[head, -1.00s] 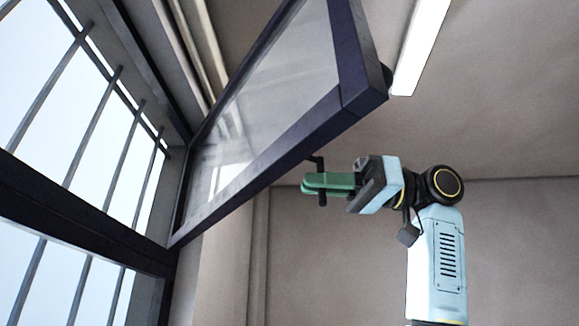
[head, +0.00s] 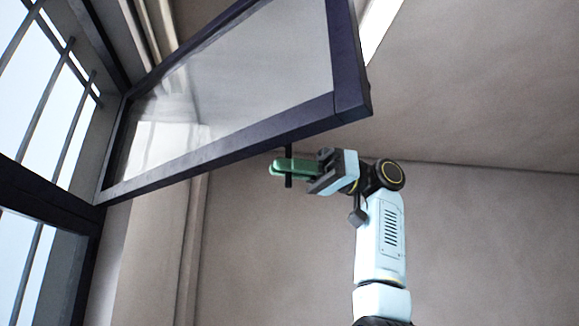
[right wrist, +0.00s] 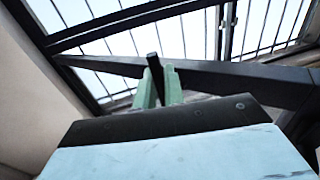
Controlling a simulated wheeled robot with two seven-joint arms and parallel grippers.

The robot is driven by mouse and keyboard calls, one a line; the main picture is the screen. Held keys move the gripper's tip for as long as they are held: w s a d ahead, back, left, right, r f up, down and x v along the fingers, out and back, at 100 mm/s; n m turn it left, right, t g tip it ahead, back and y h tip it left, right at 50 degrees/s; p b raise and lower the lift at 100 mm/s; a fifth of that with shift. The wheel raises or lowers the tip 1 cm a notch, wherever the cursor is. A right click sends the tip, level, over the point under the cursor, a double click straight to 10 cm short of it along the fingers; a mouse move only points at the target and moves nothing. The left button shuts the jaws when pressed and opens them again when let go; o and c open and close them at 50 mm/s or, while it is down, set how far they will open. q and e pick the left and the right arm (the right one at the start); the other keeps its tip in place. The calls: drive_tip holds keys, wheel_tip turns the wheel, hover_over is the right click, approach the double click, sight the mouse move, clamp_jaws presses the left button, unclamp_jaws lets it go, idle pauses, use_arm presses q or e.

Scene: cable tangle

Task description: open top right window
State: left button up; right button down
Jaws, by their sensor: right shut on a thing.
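The top right window (head: 237,130) is a dark-framed glass sash, swung wide open from the dark window frame (head: 60,205) at the left of the head view. A black handle (head: 289,181) hangs below the sash's lower rail. My right gripper (head: 280,169), with green fingers, is shut on this handle from the right. In the right wrist view the handle (right wrist: 153,63) stands between the green fingers (right wrist: 158,88), with the dark sash rail (right wrist: 210,77) just beyond. My left gripper is not in view.
Metal bars (head: 62,110) cross the bright opening at the left. A ceiling light (head: 378,28) is above, behind the sash. The grey wall (head: 480,240) and the space around my right arm are clear.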

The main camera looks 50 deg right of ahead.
drive_tip(key=c, duration=1.6)
unclamp_jaws()
drive_tip(key=shift+a, duration=0.1)
drive_tip(key=v, duration=1.3)
drive_tip(key=shift+d, duration=0.2)
drive_tip(key=shift+r, duration=0.1)
